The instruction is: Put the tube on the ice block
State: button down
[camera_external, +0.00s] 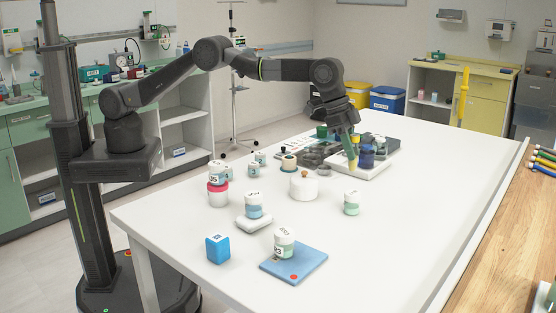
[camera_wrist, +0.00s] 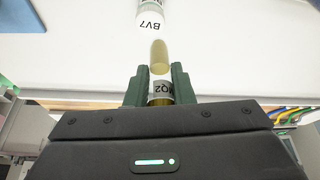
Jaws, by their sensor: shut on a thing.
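My gripper (camera_external: 352,150) is shut on a tube (camera_external: 353,164), whose yellowish lower end points down above the white table. In the wrist view, my gripper (camera_wrist: 160,85) has its dark green fingers on both sides of the tube (camera_wrist: 159,58), which has a white label ending in "Q2". A light blue flat slab (camera_external: 312,262) with a red dot lies at the table's front, with a labelled jar on it. A small blue block (camera_external: 217,249) stands to its left. I cannot tell for sure which is the ice block. The tube is well apart from both.
A white-and-green jar (camera_external: 351,203) stands just in front of my gripper; a container marked BV7 (camera_wrist: 152,18) shows ahead of the tube. Several jars, a white round pot (camera_external: 303,187) and dark trays crowd the table's middle. The table's right side (camera_external: 425,200) is clear.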

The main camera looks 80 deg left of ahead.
jog(key=s+d+r+m+h, duration=0.1)
jog(key=s+d+r+m, duration=0.2)
jog(key=s+d, duration=1.1)
jog(key=m+g, duration=0.2)
jog(key=m, duration=0.1)
send_over(216, 236)
notch_tip(216, 236, down, 4)
jog(key=shift+h, duration=0.3)
jog(key=shift+a+f+p, duration=0.1)
jog(key=shift+f+p, duration=0.65)
jog(key=shift+f, duration=1.6)
jog(key=shift+f, duration=0.2)
jog(key=c, duration=1.3)
grip_release()
jog(key=shift+o, duration=0.2)
